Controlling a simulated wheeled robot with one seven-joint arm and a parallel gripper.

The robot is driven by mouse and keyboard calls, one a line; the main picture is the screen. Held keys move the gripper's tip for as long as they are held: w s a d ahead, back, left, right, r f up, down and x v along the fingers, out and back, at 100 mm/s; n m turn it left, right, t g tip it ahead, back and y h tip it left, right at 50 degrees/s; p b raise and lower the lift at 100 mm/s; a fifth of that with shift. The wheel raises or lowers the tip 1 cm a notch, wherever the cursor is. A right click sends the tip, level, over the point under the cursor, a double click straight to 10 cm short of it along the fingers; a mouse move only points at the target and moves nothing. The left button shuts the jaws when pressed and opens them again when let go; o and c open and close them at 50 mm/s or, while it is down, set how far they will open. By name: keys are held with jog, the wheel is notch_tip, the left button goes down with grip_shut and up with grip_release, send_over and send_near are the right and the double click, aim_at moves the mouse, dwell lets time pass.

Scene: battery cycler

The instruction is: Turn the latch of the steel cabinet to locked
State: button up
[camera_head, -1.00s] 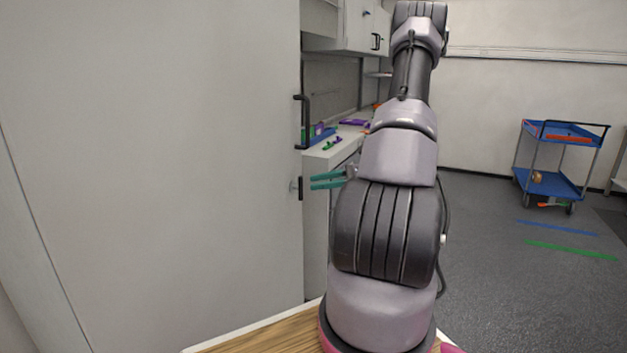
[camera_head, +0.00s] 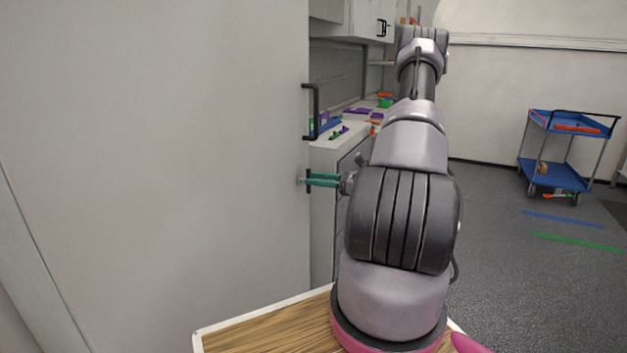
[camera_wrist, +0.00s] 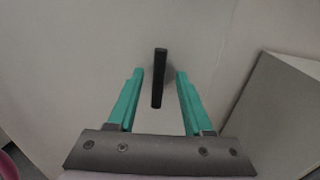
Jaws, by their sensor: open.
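The steel cabinet (camera_head: 160,150) is a large pale grey door panel filling the left of the head view. Its latch (camera_head: 308,181) is a small dark upright bar at the door's right edge, below a black handle (camera_head: 311,112). In the wrist view the latch (camera_wrist: 159,78) stands upright, between and just beyond the fingertips. My gripper (camera_head: 311,181) has teal fingers reaching left to the latch. In the wrist view my gripper (camera_wrist: 159,80) is open, with a finger on each side of the latch and visible gaps. I cannot tell whether any finger touches it.
A white counter (camera_head: 340,140) with several coloured items stands behind the cabinet's right edge. A blue cart (camera_head: 560,175) stands at the far right. A wooden top (camera_head: 270,330) is in front below.

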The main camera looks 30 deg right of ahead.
jog(key=shift+w+a, duration=0.3)
jog(key=shift+a, duration=0.1)
jog(key=shift+c, duration=0.3)
grip_shut()
